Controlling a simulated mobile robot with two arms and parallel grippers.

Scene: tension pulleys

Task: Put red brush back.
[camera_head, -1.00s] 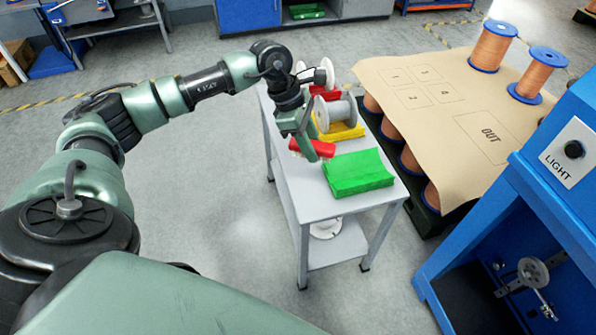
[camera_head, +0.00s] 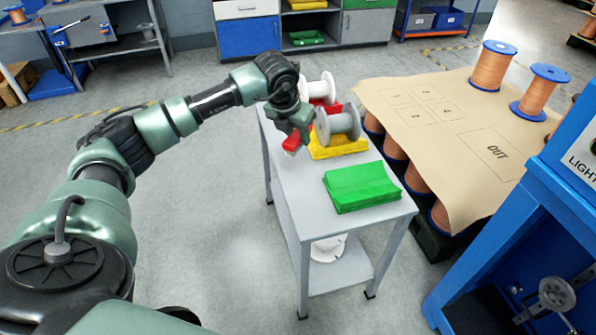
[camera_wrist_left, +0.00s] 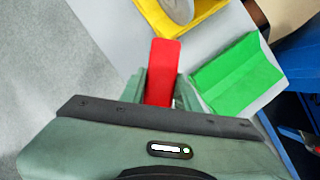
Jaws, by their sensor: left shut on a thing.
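The red brush (camera_head: 292,143) is held by my left gripper (camera_head: 293,138) above the left edge of the grey table (camera_head: 292,200). In the left wrist view the red brush (camera_wrist_left: 164,70) sticks out straight between the two green fingers of the gripper (camera_wrist_left: 160,92). Its far end reaches over the table top, close to the yellow holder. I cannot tell whether it touches anything below. My right gripper is not in view.
On the table stand a green holder (camera_head: 362,187), a yellow holder (camera_head: 340,146) with a grey spool (camera_head: 338,123), and a red holder (camera_head: 330,107) with another spool. A paper-covered pallet (camera_head: 450,125) with copper spools is to the right. A blue machine (camera_head: 530,200) stands at the right front.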

